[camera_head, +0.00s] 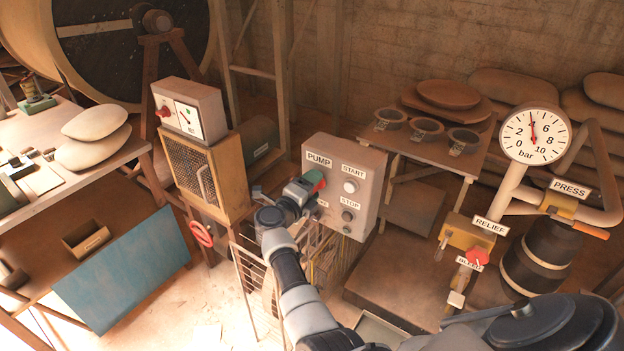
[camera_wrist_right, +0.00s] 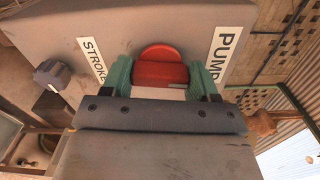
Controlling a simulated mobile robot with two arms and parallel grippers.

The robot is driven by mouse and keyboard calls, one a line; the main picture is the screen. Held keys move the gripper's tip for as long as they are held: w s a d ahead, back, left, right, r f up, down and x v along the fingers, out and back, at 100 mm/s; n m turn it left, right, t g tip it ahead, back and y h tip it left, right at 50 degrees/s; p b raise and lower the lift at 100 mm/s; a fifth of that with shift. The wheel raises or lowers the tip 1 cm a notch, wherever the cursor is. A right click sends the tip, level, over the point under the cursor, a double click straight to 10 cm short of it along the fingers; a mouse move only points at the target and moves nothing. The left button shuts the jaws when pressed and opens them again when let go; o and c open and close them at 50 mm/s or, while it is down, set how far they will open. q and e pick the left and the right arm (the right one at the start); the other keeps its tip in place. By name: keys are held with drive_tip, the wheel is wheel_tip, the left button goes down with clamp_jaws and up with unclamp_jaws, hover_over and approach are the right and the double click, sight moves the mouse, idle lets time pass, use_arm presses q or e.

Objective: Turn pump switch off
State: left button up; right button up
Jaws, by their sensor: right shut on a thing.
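The pump box (camera_head: 362,170) is a grey panel labelled PUMP, with a white START button (camera_head: 350,187) and a dark STOP button (camera_head: 347,216) on its right half. My right gripper (camera_head: 312,183) is at the left half of its face, just under the PUMP label. In the right wrist view the green fingers of my right gripper (camera_wrist_right: 162,78) are shut on the red pump switch (camera_wrist_right: 160,66), one on each side. The switch's lower part and its pointer position are hidden by the gripper. My left gripper is not in view.
A dark knob (camera_wrist_right: 52,74) sits beside the STROKE label in the wrist view. A wire rack (camera_head: 262,290) stands below the pump box. A pressure gauge (camera_head: 535,134) and the red-handled relief valve (camera_head: 477,257) are at the right. A workbench (camera_head: 110,155) is at the left.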

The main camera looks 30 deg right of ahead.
drive_tip(key=shift+n+p, duration=0.5)
drive_tip(key=shift+n, duration=0.2)
drive_tip(key=o, duration=0.9)
drive_tip(key=shift+a, duration=0.1)
